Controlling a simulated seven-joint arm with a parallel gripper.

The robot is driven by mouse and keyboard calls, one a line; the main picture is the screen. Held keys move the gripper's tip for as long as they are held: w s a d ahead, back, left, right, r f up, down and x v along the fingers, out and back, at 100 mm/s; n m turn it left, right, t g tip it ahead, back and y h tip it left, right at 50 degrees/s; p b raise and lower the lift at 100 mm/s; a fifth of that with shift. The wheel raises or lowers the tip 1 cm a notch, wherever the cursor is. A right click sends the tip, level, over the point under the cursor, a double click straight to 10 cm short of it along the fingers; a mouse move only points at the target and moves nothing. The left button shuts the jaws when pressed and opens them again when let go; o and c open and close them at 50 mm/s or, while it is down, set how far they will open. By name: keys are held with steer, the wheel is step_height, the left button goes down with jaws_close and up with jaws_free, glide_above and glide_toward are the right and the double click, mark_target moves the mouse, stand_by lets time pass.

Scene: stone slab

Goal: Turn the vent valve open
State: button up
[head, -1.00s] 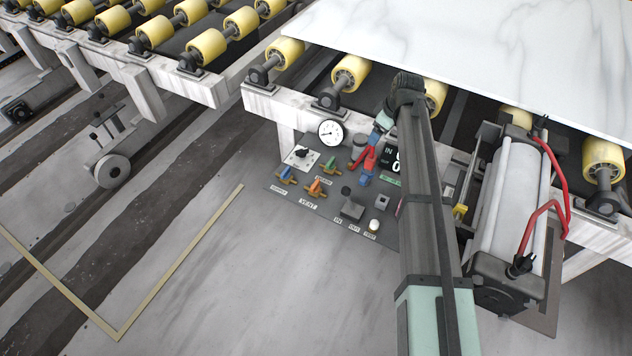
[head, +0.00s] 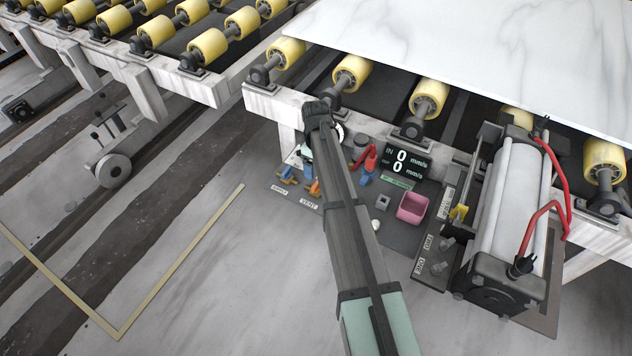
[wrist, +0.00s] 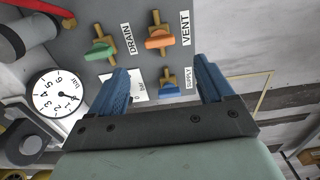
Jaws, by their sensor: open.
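The vent valve has an orange handle (wrist: 159,40) on a brass body, beside the VENT label (wrist: 186,28) in the wrist view. Its handle appears to lie crosswise to the body. In the head view a bit of the orange handle (head: 315,187) shows beside my arm, which hides the rest. My gripper (wrist: 162,75) is open and empty, with its blue fingers apart. The orange handle is beyond the fingertips, near the middle of the gap, and not touched. The blue supply valve (wrist: 170,88) shows between the fingers. The green drain valve (wrist: 102,47) is left of the vent valve.
A pressure gauge (wrist: 55,93) is at left in the wrist view.

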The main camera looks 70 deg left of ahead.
mark_target(316, 183)
step_height(316, 183, down, 10)
stand_by(0.5)
steer(key=shift+c, duration=0.2)
steer(key=c, duration=1)
